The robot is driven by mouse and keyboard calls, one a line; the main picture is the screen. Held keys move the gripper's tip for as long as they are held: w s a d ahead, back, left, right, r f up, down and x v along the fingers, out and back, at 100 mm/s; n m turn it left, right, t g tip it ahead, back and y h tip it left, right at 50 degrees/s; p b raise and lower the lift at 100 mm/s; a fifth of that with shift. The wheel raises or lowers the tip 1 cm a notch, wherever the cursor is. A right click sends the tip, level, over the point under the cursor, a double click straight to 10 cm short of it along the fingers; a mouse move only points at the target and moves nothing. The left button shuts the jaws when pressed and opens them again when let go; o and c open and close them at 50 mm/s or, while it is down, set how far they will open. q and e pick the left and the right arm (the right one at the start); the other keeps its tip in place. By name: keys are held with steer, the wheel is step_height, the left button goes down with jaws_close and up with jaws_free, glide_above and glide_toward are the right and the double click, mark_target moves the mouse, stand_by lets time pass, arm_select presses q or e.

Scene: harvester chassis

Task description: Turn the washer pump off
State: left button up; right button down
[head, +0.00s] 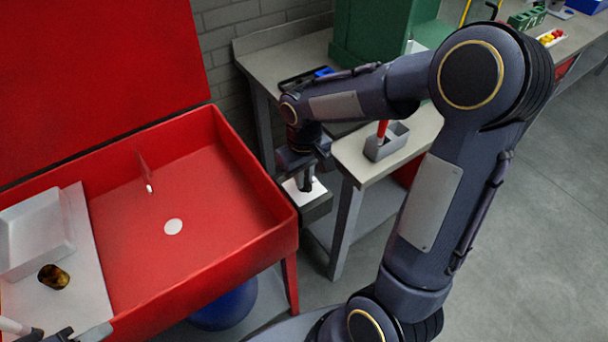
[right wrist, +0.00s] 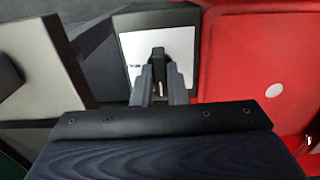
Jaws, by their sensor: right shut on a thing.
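The red parts washer (head: 190,185) fills the left of the head view, its lid raised. A dark switch box (head: 316,206) with a white face plate is at its right side; it also shows in the right wrist view (right wrist: 122,25). A black lever (right wrist: 158,56) stands out from the plate. My right gripper (head: 306,184) points down at the box, its fingers (right wrist: 161,85) shut on the lever. The lever's lower part is hidden between the fingers. Part of what looks like my left gripper (head: 70,334) shows at the bottom left corner; its fingers are unclear.
A grey workbench (head: 350,155) is close to the right of the switch box, with a grey bin (head: 385,143) holding a red-handled thing. A brown jar (head: 54,277) and a white tray (head: 35,235) are on the washer's left shelf. The floor at right is clear.

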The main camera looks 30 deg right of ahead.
stand_by(0.4)
steer(key=c, duration=1.4)
jaws_free()
steer(key=shift+c, duration=0.2)
step_height(320, 180, up, 8)
steer(key=shift+f, duration=0.1)
steer(key=s+a+m+t+y, duration=0.1)
steer(key=s+a+t+y, duration=0.1)
steer(key=s, duration=0.6)
steer(key=s+a+r+m+t+y, duration=0.1)
steer(key=s+a+t, duration=0.1)
steer(key=s, duration=0.7)
steer(key=shift+a+m+t+y, duration=0.15)
steer(key=shift+m+t+y, duration=0.2)
steer(key=shift+t, duration=0.45)
